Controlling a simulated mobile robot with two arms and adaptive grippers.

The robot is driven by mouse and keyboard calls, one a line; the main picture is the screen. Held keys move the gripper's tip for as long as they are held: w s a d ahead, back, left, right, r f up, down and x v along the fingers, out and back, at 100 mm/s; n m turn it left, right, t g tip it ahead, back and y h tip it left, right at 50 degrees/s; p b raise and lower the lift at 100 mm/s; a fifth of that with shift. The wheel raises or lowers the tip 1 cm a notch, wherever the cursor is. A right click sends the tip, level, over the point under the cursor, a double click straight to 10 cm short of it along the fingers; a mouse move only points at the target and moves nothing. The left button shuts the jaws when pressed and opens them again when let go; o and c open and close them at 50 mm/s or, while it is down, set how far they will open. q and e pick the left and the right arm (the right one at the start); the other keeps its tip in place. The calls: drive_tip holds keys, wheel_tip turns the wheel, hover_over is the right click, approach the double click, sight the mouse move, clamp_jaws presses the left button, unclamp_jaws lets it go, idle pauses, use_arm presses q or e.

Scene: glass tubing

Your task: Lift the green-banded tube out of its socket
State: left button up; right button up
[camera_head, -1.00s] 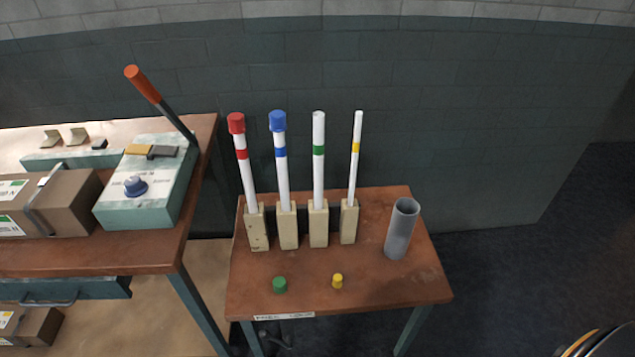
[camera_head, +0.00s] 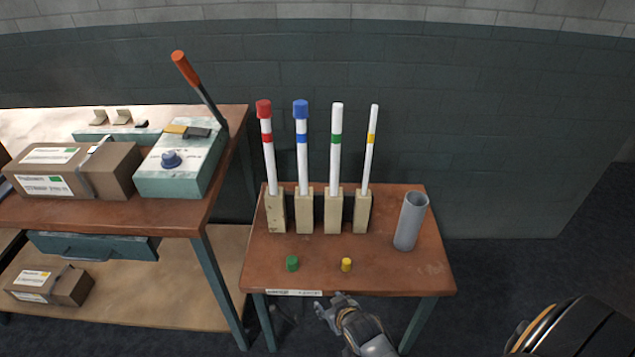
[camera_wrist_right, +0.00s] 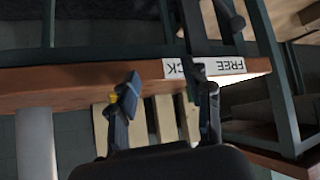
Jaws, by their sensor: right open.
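The green-banded tube (camera_head: 336,150) is white, without a cap, and stands upright in a wooden socket block (camera_head: 333,215), third from the left in a row. Red-banded (camera_head: 268,160) and blue-banded (camera_head: 302,160) tubes with caps stand left of it, and a thinner yellow-banded tube (camera_head: 370,150) stands right of it. My right gripper (camera_head: 328,303) is open and empty at the table's front edge, well below and in front of the tube. Its fingers also show in the right wrist view (camera_wrist_right: 170,88), with wooden blocks beyond them. My left gripper is not in view.
A green cap (camera_head: 292,263) and a yellow cap (camera_head: 346,264) lie on the small table (camera_head: 270,270) in front of the blocks. A grey open cylinder (camera_head: 411,222) stands at the right. A workbench (camera_head: 150,215) with a lever box (camera_head: 180,170) is at the left.

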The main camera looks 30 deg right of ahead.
wheel_tip(320, 180, up, 4)
drive_tip(key=w+f, duration=0.1)
drive_tip(key=w, duration=0.1)
drive_tip(key=m+t+h, duration=0.4)
drive_tip(key=t+h, duration=0.1)
drive_tip(key=t, duration=0.3)
approach(337, 147)
drive_tip(key=x, duration=0.5)
drive_tip(key=shift+d+p, duration=0.3)
drive_tip(key=shift+p, duration=0.05)
drive_tip(key=shift+a+p+x, duration=0.15)
drive_tip(key=shift+p+x, duration=0.05)
drive_tip(key=shift+x, duration=1.35)
drive_tip(key=shift+a+p+x, duration=0.1)
drive_tip(key=shift+p+x, duration=0.1)
drive_tip(key=shift+x, duration=1.35)
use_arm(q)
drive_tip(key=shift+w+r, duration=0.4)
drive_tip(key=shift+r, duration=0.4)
use_arm(e)
drive_tip(key=shift+w, duration=0.1)
clamp_jaws()
